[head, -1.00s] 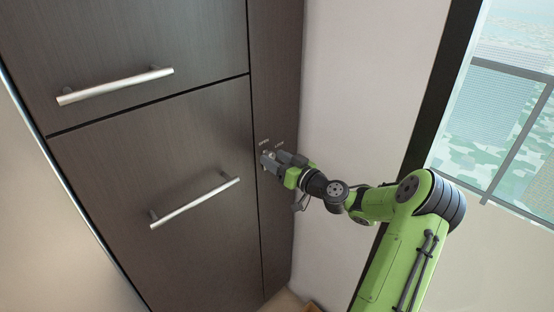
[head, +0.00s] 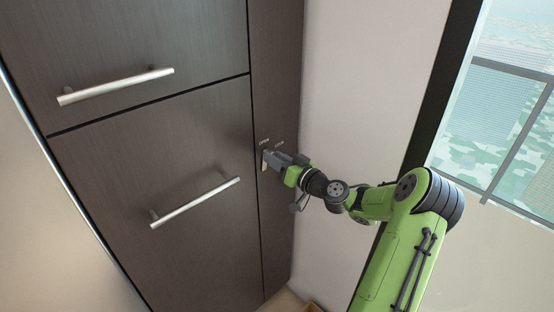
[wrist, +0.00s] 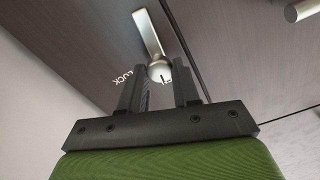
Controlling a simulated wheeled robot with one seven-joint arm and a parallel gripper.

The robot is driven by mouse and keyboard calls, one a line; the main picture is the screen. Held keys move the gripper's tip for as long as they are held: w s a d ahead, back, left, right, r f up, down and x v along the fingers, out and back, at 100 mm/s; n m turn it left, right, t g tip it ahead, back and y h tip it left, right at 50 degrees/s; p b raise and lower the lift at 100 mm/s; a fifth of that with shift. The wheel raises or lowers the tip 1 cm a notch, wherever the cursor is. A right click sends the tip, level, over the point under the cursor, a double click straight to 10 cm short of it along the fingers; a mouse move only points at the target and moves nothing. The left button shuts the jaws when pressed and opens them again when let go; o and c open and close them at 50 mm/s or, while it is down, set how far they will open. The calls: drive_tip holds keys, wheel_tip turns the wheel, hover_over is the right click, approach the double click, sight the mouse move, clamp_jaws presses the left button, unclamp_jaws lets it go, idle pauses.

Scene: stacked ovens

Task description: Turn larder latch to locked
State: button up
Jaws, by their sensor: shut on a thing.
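The larder latch is a pale metal lever (wrist: 149,34) on a round hub, on the dark wood panel. In the wrist view the lever points away from my gripper (wrist: 161,78), whose two dark fingers are closed about the hub end. A white LOCK label (wrist: 123,76) shows left of the hub; another label is partly hidden behind the fingers. In the head view my gripper (head: 270,158) is at the narrow panel, with a sliver of the latch (head: 264,166) showing below the fingertips. Small labels (head: 271,143) sit just above, too small to read there.
Two bar handles, an upper one (head: 116,86) and a lower one (head: 195,203), stick out from the dark cabinet doors left of the gripper. A pale wall (head: 352,90) and a window (head: 500,110) are to the right.

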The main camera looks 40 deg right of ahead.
drive_tip(key=shift+m+p, duration=3.7)
drive_tip(key=shift+m, duration=4.5)
drive_tip(key=shift+f, duration=0.1)
drive_tip(key=o, duration=1.1)
drive_tip(key=shift+c, duration=0.2)
drive_tip(key=s+d+b, duration=0.1)
drive_tip(key=s+d, duration=0.1)
drive_tip(key=s, duration=1.3)
drive_tip(key=shift+s+d, duration=0.15)
drive_tip(key=shift+s, duration=0.15)
